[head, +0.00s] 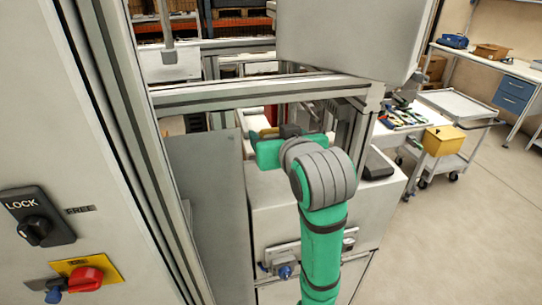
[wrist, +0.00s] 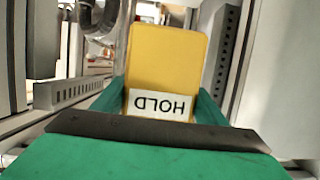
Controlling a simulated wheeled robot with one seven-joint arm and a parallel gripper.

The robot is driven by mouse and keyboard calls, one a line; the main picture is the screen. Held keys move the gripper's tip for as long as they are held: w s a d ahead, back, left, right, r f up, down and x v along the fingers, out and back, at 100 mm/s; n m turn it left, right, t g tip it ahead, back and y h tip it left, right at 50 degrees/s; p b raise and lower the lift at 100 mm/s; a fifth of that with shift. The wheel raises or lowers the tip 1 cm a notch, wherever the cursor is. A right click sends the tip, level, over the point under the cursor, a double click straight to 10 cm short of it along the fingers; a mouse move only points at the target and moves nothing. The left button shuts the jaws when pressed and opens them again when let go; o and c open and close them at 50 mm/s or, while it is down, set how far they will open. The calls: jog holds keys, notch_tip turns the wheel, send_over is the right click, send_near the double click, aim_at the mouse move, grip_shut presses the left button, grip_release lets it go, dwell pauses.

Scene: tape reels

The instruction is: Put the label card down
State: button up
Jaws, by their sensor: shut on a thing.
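The label card (wrist: 167,62) is yellow with a white strip that reads HOLD, upside down in the wrist view. My gripper (wrist: 163,108) is shut on the card, with green fingers on either side of its lower part in that view. The card stands out beyond the fingertips. In the head view my green and grey arm reaches into the framed machine opening, and my gripper (head: 272,140) is partly hidden by my own wrist.
Aluminium frame posts (head: 118,120) stand close on the left, with a beam (head: 260,92) above my gripper. A grey panel (head: 208,210) is left of my arm. A LOCK switch (head: 36,222) and red handle (head: 85,279) are at lower left. A cart with a yellow box (head: 444,140) stands right.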

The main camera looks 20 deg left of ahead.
jog(key=shift+w+a+f, duration=0.65)
jog(key=shift+w+f, duration=0.5)
jog(key=shift+f, duration=0.55)
jog(key=shift+w+a+f, duration=0.65)
jog(key=shift+w+f, duration=0.55)
jog(key=shift+f, duration=0.55)
jog(key=shift+w+a+f, duration=0.65)
jog(key=shift+w+f, duration=0.5)
jog(key=shift+f, duration=0.55)
jog(key=shift+f, duration=0.15)
jog(key=o, duration=1.1)
jog(key=shift+c, duration=0.2)
jog(key=shift+r, duration=0.2)
jog(key=v, duration=1.2)
jog(key=shift+w+d, duration=0.1)
